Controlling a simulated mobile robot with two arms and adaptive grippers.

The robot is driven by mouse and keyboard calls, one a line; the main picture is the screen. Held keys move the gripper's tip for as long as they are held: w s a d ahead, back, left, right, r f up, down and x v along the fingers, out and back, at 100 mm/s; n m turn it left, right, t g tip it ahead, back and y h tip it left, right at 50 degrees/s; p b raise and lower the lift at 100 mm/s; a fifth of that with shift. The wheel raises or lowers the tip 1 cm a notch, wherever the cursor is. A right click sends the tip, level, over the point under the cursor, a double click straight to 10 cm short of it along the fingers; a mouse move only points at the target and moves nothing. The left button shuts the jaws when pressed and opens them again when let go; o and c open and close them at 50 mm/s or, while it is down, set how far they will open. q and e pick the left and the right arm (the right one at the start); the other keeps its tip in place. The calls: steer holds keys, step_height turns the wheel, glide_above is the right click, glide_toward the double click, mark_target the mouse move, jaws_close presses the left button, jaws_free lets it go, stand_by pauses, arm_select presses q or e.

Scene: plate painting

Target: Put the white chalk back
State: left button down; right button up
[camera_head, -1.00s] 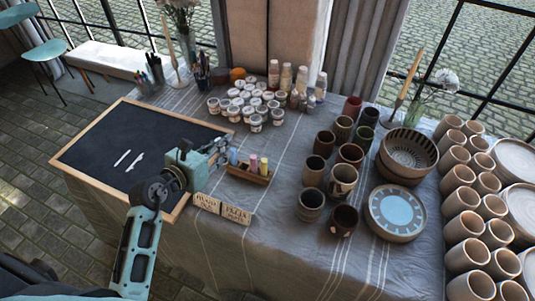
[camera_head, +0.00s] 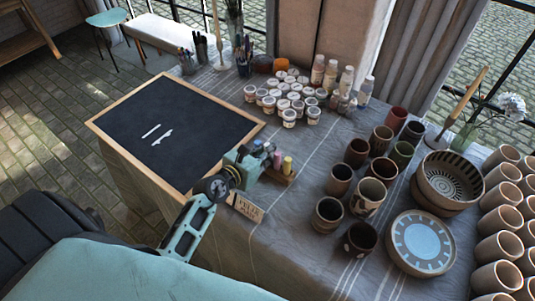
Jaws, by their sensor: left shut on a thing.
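The wooden chalk tray (camera_head: 289,180) stands on the cloth just right of the chalkboard. A pink chalk (camera_head: 277,160) and a yellow chalk (camera_head: 287,165) stand upright in it. My left gripper (camera_head: 262,160) is over the tray's left end and covers that part. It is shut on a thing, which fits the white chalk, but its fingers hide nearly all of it. The chalkboard (camera_head: 200,112) has a wooden frame and bears white strokes (camera_head: 157,134). My right gripper is not in view.
Small signs (camera_head: 246,207) stand in front of the tray, partly behind my left arm. Paint jars (camera_head: 290,100) cluster behind it. Brown cups (camera_head: 340,180) stand to the right, beside a blue-centred plate (camera_head: 421,243) and a striped bowl (camera_head: 449,180).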

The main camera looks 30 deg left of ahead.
arm_select(q)
steer(key=shift+f, duration=0.65)
steer(key=c, duration=2)
jaws_free()
steer(key=shift+r, duration=0.3)
steer(key=v, duration=1.2)
steer(key=shift+a+f, duration=0.1)
